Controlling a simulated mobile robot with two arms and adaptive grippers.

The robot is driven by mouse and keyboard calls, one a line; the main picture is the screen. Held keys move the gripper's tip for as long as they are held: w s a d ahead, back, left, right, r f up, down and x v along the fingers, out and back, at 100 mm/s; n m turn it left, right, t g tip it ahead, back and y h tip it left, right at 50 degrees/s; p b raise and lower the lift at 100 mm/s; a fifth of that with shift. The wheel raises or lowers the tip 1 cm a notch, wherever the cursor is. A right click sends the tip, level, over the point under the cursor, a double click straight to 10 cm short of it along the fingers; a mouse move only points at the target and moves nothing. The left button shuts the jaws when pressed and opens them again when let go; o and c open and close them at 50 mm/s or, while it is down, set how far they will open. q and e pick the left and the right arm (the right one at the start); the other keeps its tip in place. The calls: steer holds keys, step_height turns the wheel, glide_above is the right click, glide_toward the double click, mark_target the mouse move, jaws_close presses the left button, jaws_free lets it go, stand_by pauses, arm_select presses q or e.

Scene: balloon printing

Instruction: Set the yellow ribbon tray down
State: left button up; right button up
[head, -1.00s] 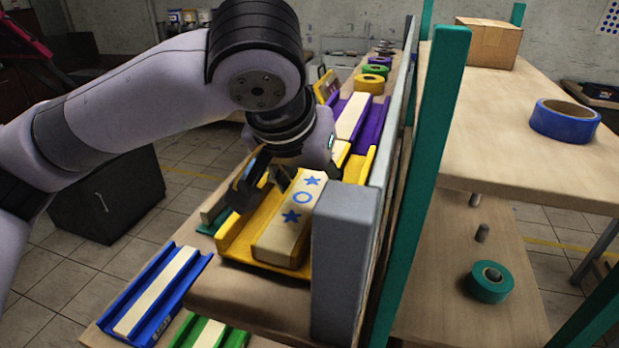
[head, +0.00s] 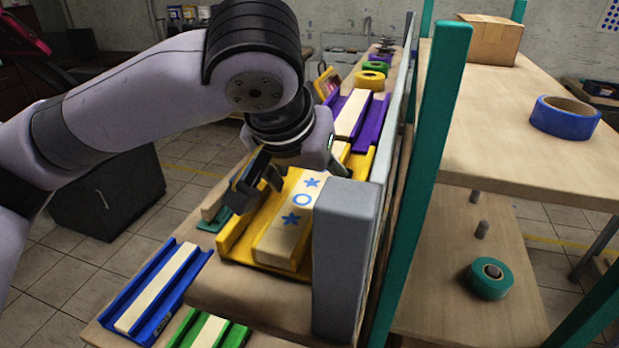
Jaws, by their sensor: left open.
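The yellow ribbon tray (head: 232,234) rests on the wooden table in the middle of the head view. A cream block (head: 283,238) printed with blue stars and a ring lies in it. My left gripper (head: 305,184) is open over the tray's far part, with its fingers spread to either side of the block. The gripper and wrist hide part of the tray's far end. A grey post hides its right side. My right gripper is not in view.
A blue tray (head: 195,275) and a green tray (head: 176,338) lie in front, and a purple tray (head: 371,125) lies behind. The grey post (head: 343,255) and a green upright (head: 425,190) stand close on the right.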

arm_select(q)
steer(key=b+v, duration=0.1)
steer(key=v, duration=1)
steer(key=shift+s+r+b, duration=0.2)
steer(key=shift+r+b, duration=0.05)
steer(key=shift+b, duration=0.1)
